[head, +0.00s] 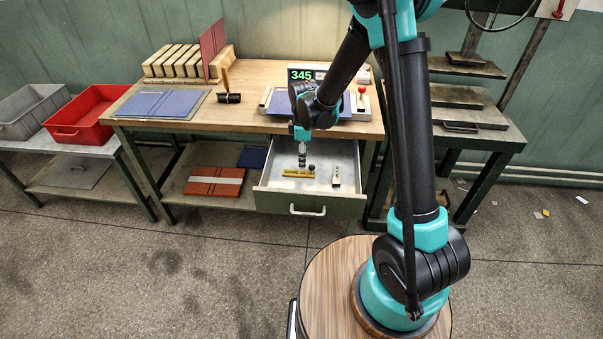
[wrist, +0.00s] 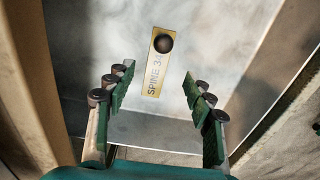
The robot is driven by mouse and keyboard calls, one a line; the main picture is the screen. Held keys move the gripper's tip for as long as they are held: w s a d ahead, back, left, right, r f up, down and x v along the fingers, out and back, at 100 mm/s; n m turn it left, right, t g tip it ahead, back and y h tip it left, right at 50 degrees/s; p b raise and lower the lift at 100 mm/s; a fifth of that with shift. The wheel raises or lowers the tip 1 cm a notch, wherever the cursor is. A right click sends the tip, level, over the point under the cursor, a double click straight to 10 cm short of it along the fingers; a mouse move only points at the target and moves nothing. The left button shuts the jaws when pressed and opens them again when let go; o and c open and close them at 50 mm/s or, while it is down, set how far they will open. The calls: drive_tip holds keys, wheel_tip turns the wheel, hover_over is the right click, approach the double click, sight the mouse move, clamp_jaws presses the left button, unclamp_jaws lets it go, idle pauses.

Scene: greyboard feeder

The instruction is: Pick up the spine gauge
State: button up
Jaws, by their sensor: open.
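The spine gauge is a yellow plate with a round black knob at one end, lying in the open drawer (head: 268,178) in the head view (head: 294,174). In the wrist view the gauge (wrist: 153,76) carries lettering that reads "SPINE 34", with its knob at the far end. My gripper (head: 302,160) is over the drawer, above the gauge. In the wrist view my gripper (wrist: 160,92) is open and empty, with green-padded fingers apart. The gauge appears beyond the fingertips, between their two sides. I cannot tell the exact height of the gap.
A small pale item (head: 336,176) lies to the right in the drawer. The drawer walls rise close around my gripper. The bench top (head: 255,85) above holds blue boards (head: 160,103), a black roller (head: 229,98) and a display reading 345 (head: 301,75). A red bin (head: 85,120) stands left.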

sight(302, 173)
drive_tip(key=shift+w+a+f, duration=0.1)
drive_tip(key=shift+a+f, duration=0.05)
drive_tip(key=shift+f, duration=1.35)
drive_tip(key=shift+w+a+f, duration=0.1)
drive_tip(key=shift+f, duration=1.4)
drive_tip(key=shift+s, duration=0.1)
clamp_jaws()
